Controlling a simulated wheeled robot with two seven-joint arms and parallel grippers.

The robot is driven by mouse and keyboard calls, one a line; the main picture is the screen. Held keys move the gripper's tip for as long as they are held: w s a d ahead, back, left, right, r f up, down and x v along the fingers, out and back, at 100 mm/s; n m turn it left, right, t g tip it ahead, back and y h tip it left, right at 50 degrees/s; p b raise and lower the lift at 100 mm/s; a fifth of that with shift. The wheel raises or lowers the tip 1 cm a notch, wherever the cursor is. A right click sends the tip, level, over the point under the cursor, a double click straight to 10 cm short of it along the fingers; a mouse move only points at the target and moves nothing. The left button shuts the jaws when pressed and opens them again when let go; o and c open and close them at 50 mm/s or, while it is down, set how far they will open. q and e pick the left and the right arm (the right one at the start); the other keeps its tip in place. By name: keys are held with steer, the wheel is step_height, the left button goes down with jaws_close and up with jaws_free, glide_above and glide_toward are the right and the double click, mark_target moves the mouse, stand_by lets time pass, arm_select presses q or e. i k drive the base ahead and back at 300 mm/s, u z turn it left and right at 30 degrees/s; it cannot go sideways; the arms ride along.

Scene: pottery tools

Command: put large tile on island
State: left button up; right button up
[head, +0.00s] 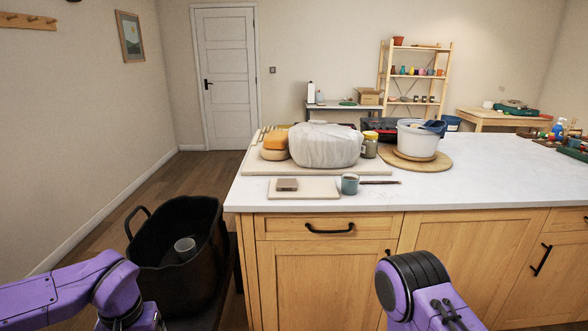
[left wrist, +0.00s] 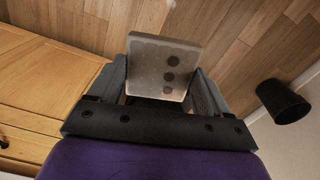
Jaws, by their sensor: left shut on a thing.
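The island (head: 480,185) has a white top and wooden cabinet fronts. My right arm shows at the lower right of the head view, with its gripper out of frame.
A pale board (head: 318,190) with a small brown block (head: 287,184) lies near the island's front edge, beside a cup (head: 349,186). Behind are a wrapped lump (head: 325,146) and a white bucket (head: 417,140). A black tub (head: 150,262) stands left. The island's right front is clear.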

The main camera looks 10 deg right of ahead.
mark_target(518, 176)
steer(key=z, duration=0.55)
steer(key=i, duration=0.75)
steer(key=z, duration=1.45)
steer(key=i, duration=0.95)
steer(key=z, duration=0.7)
